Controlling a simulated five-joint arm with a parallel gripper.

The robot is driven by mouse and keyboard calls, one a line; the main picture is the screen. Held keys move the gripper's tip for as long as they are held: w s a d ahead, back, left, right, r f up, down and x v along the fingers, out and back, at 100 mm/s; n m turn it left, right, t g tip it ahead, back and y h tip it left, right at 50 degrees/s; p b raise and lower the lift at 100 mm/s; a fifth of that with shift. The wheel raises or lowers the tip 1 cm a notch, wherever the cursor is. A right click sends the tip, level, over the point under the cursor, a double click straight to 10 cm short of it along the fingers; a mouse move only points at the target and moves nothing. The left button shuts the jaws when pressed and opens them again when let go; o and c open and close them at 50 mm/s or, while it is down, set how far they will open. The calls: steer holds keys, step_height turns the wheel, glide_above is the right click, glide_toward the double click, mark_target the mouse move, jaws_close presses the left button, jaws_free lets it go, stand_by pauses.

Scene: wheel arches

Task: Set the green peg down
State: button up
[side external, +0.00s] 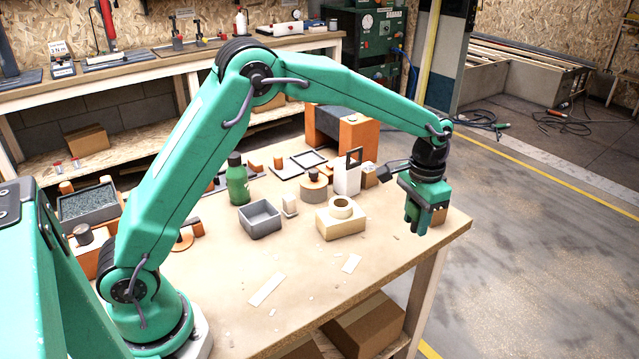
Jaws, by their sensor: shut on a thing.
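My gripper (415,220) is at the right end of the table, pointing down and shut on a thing. The green peg seems to be what it holds, but its colour blends with my green fingers and I cannot make out its outline. The gripper hangs over the right part of the tabletop (345,283). I cannot tell whether its tips or the peg touch the surface.
A cream block with a ring (340,222) stands left of my gripper. A grey open box (261,219), a green bottle (237,180) and a white holder (347,174) stand farther left and back. Paper strips (267,289) lie in front. The front right tabletop is mostly clear.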

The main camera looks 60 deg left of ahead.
steer(key=shift+s+r, duration=0.25)
steer(key=shift+s, duration=0.6)
steer(key=s+a+n, duration=0.2)
steer(key=s+a, duration=0.1)
steer(key=s, duration=1.8)
steer(key=shift+s+a+n, duration=0.15)
steer(key=shift+a+n, duration=0.05)
steer(key=shift+n, duration=0.1)
steer(key=shift+f, duration=0.15)
steer(key=w+a+f, duration=0.1)
steer(key=a+f, duration=0.1)
steer(key=a, duration=0.1)
steer(key=w+a+f, duration=0.2)
steer(key=a, duration=0.2)
steer(key=w+a+f, duration=0.2)
steer(key=a+f, duration=0.1)
steer(key=shift+w+a, duration=0.1)
steer(key=shift+a, duration=0.15)
steer(key=shift+f, duration=1.95)
steer(key=shift+f, duration=0.1)
